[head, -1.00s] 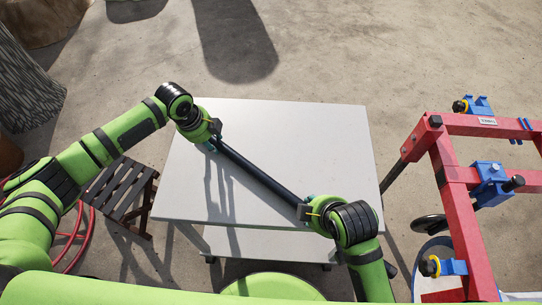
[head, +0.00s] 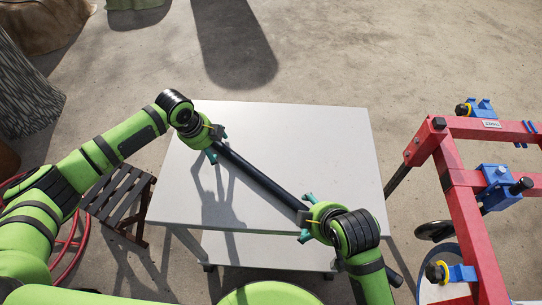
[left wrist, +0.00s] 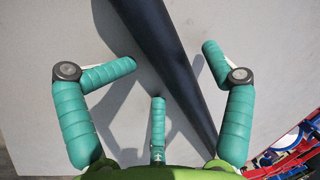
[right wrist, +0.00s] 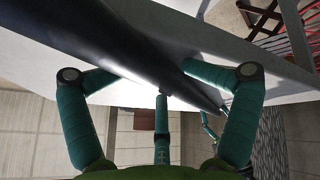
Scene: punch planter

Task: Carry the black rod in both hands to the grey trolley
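The black rod (head: 258,174) runs diagonally over the top of the grey trolley (head: 315,140) and appears to rest on it. Its right end sticks out past the front right corner. My left gripper (head: 217,146) is at the rod's far left end with its teal fingers spread. In the left wrist view the rod (left wrist: 165,55) passes between the open fingers, apart from them. My right gripper (head: 305,216) is over the front right part, its fingers spread to both sides of the rod. The right wrist view shows the rod (right wrist: 110,45) partly covering these fingers.
A red frame with blue clamps (head: 460,190) stands close to the trolley's right. A dark slatted stool (head: 118,195) is at the left, beside a red hoop-like object (head: 68,245). The concrete floor (head: 330,50) behind the trolley is clear.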

